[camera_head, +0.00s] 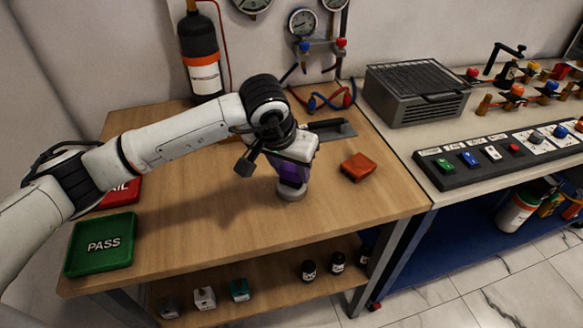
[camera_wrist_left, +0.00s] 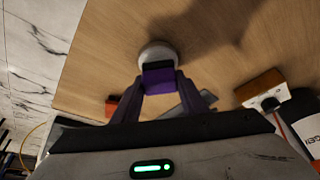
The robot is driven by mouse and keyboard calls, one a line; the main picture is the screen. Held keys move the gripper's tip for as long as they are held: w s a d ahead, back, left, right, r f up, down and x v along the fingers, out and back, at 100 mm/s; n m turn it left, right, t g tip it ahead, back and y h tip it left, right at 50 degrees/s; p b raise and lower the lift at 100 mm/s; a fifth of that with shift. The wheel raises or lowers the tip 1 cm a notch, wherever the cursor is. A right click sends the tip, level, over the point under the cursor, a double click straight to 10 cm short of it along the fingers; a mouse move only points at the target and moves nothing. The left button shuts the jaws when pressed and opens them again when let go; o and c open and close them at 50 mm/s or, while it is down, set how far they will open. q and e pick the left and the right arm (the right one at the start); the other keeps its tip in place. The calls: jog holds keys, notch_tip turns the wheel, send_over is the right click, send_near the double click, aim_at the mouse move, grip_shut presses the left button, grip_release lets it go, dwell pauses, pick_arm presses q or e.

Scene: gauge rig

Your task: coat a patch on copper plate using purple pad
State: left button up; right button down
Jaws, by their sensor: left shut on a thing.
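My left gripper (camera_head: 293,167) is shut on the purple pad (camera_wrist_left: 158,86), which has a dark face at its end. In the head view the purple pad (camera_head: 289,172) shows below the jaws, partly hidden by them. It is directly over a round pale grey disc (camera_head: 291,194) on the table; I cannot tell whether they touch. The disc (camera_wrist_left: 160,53) also shows in the wrist view. An orange-red flat piece (camera_head: 357,167) lies to the right of the gripper; I cannot tell whether it is the copper plate. My right gripper is out of view.
A grey metal plate (camera_head: 335,129) with a dark handle lies behind the gripper. A green PASS tray (camera_head: 100,264) and a red tray (camera_head: 121,195) are at the left. A black bottle (camera_head: 200,55) stands at the back. The front middle of the wooden table (camera_head: 215,232) is clear.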

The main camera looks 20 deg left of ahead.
aim_at(292, 168)
pick_arm(q)
jog(key=shift+s+f+b, duration=0.1)
jog(key=shift+f+b, duration=0.45)
jog(key=shift+b, duration=0.1)
dwell(1.8)
jog(key=shift+r, duration=0.1)
jog(key=shift+r+p, duration=1.65)
jog(key=shift+r, duration=1.9)
